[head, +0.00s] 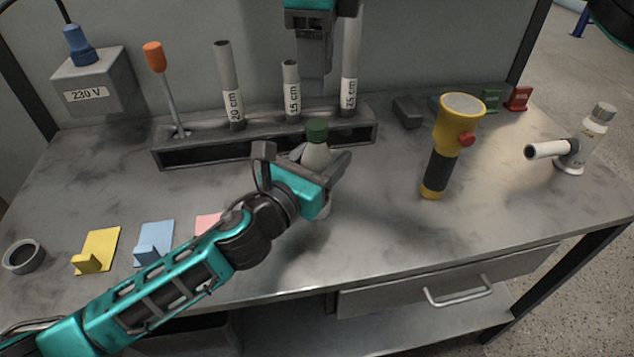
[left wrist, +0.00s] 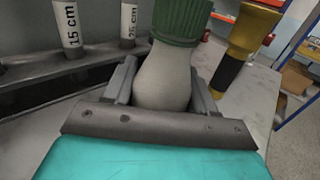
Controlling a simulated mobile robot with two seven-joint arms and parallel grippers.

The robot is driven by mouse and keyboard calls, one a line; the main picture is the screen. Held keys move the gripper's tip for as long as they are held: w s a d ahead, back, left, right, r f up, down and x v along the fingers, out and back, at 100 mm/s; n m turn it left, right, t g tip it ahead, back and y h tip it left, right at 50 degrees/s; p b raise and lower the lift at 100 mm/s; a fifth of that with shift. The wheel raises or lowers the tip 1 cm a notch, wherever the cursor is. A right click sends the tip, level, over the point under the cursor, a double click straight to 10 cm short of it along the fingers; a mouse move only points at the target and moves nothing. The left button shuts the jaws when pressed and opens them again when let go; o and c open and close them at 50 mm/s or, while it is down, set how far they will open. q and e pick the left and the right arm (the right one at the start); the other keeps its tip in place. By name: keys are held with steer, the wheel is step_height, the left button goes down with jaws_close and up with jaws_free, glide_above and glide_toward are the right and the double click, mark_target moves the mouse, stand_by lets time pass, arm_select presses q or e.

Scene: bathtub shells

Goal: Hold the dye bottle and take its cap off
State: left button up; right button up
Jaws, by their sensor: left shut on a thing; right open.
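The dye bottle (head: 316,153) has a pale grey body and a ribbed green cap (head: 317,130), which is on the bottle. It stands upright near the middle of the workbench, in front of the rack. My left gripper (head: 325,172) is shut on the bottle body below the cap. The left wrist view shows the pale body (left wrist: 163,80) between both fingers and the green cap (left wrist: 181,20) above them. My left arm hides much of the lower bottle in the head view. My right gripper (head: 315,75) hangs above and behind the cap, open, apart from it.
A dark rack (head: 265,138) holds a screwdriver (head: 160,75) and labelled tubes behind the bottle. Coloured holders (head: 98,250) lie front left. The bench between bottle and flashlight is clear.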

arm_select(q)
jaws_close()
